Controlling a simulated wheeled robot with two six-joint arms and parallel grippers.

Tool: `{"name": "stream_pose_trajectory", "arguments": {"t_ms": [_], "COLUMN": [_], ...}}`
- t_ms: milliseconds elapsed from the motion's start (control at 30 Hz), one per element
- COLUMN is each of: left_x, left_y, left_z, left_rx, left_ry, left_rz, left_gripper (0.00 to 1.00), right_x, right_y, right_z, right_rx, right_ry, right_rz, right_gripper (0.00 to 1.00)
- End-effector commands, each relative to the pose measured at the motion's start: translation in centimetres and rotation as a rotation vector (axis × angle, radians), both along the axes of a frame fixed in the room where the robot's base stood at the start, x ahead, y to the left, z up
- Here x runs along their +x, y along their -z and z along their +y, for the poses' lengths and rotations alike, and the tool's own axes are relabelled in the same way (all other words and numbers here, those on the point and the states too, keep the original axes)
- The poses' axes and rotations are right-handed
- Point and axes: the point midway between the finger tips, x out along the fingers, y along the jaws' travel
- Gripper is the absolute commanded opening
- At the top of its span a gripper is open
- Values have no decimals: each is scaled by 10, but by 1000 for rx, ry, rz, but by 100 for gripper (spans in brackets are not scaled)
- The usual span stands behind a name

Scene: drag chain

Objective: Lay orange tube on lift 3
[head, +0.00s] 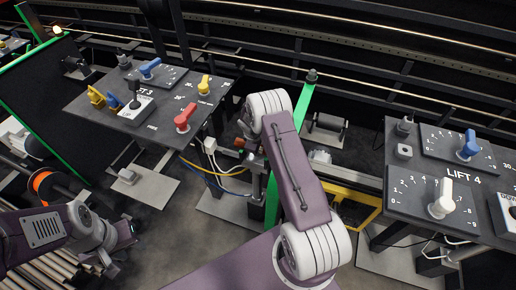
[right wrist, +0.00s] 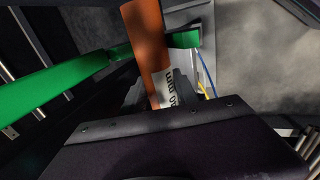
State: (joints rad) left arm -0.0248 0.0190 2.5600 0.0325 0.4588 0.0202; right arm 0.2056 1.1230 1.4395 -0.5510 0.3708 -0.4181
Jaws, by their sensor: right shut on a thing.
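The orange tube (right wrist: 148,45) stands out in the right wrist view, with a white label with black print on its lower part. My right gripper (right wrist: 160,92) is shut on it near the label. In the head view my right arm hides most of the right gripper, and only a small orange spot (head: 239,143) shows beside the wrist. The lift 3 panel (head: 150,120) is left of my right wrist. It carries blue, yellow, red and black controls. My left gripper (head: 122,238) is low at the left, away from the panel; its fingers are not clear.
The lift 4 panel (head: 440,165) stands at the right with blue and white knobs. A green bar (head: 306,100) runs behind my right arm. Cables (head: 215,170) hang between the panels. Several pipes (head: 45,268) lie at the bottom left. Grey floor shows at centre left.

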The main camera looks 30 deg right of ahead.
Motion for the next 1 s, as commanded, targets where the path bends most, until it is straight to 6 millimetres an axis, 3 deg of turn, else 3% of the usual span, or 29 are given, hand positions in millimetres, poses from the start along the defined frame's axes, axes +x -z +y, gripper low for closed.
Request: {"name": "stream_pose_trajectory", "arguments": {"t_ms": [33, 67, 133, 167, 567, 1000], "left_x": [0, 0, 0, 0, 0, 0], "left_y": [0, 0, 0, 0, 0, -4], "left_z": [0, 0, 0, 0, 0, 0], "left_rx": [0, 0, 0, 0, 0, 0], "left_ry": [0, 0, 0, 0, 0, 0], "left_rz": [0, 0, 0, 0, 0, 0], "left_gripper": [36, 36, 36, 36, 36, 36], "right_x": [0, 0, 0, 0, 0, -17], "right_y": [-1, -1, -1, -1, -3, -79], "right_z": [0, 0, 0, 0, 0, 20], "right_rx": [0, 0, 0, 0, -1, 0], "right_ry": [0, 0, 0, 0, 0, -1], "right_rz": [-1, -1, -1, -1, -2, -1], "right_gripper": [0, 38, 58, 61, 61, 61]}}
